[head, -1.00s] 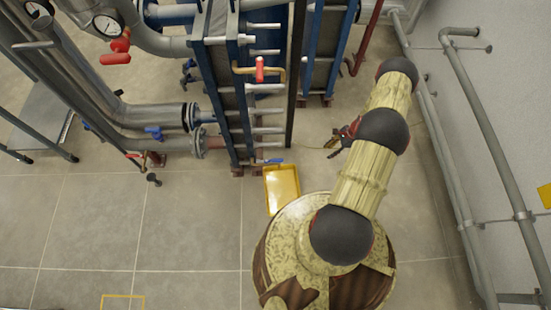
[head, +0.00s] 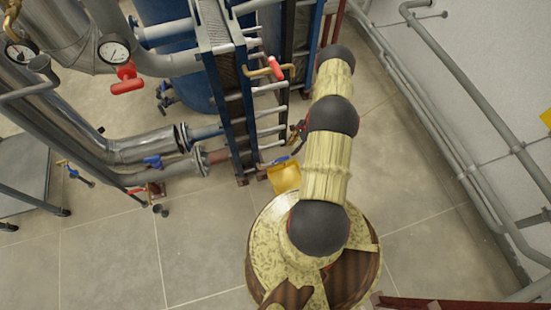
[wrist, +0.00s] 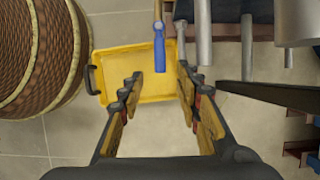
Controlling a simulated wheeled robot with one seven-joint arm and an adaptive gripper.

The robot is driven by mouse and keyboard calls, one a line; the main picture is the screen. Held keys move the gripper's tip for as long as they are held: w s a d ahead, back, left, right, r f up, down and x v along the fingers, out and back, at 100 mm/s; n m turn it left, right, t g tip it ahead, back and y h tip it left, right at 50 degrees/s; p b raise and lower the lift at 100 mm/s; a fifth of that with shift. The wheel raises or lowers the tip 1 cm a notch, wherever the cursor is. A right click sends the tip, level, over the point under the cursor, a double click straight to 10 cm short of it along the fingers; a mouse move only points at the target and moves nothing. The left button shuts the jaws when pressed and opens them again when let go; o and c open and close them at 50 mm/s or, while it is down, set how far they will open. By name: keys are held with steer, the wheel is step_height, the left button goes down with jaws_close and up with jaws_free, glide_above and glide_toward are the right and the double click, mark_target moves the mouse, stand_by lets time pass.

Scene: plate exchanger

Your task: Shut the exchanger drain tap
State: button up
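The drain tap is a small lever with a blue handle (wrist: 160,48) on a brass stem, low on the plate exchanger (head: 232,85). In the wrist view the handle points down the picture, above the yellow tray. The blue handle also shows in the head view (head: 274,162), just above the tray. My gripper (wrist: 158,90) is open and empty. Its two fingers lie either side of the handle's line, with the handle's end short of the fingertips and apart from them. In the head view my gripper (head: 299,130) is mostly hidden behind my arm.
A yellow tray (wrist: 105,62) lies on the floor below the tap. Metal rods (wrist: 200,28) and a dark bar (wrist: 275,95) stand right of the handle in the wrist view. A red-handled brass valve (head: 276,68) is higher on the exchanger. Pipes (head: 455,130) run along the right wall.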

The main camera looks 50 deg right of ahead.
mark_target(285, 157)
steer(key=b+x, duration=0.1)
steer(key=x, duration=0.3)
steer(key=b+x, duration=0.2)
steer(key=x, duration=0.2)
steer(key=shift+a, duration=0.25)
steer(key=shift+r, duration=0.1)
steer(key=shift+c, duration=1.3)
jaws_close()
